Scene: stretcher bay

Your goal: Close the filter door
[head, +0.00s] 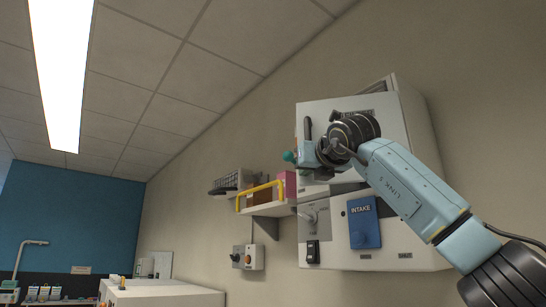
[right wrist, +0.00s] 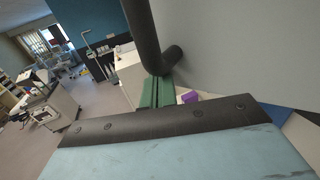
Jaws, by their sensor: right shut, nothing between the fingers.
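The filter door (head: 323,122) is a pale panel on the upper front of a white wall cabinet (head: 421,137), with a dark upright handle (head: 308,128) near its left edge. I cannot tell whether it is fully flush. My right gripper (head: 289,157) is at the handle's lower end, and my arm hides part of the door. In the right wrist view its green fingers (right wrist: 158,92) are together and empty, close to the black handle (right wrist: 143,38), with the grey door face (right wrist: 240,48) at right. I cannot tell if they touch the handle. My left gripper is out of view.
Below the door are a blue INTAKE panel (head: 363,222) and a black switch (head: 313,252). Left of the cabinet, a wall shelf (head: 270,209) with a yellow rail (head: 260,190) holds a pink box (head: 289,184). A grey control box (head: 248,257) is lower on the wall.

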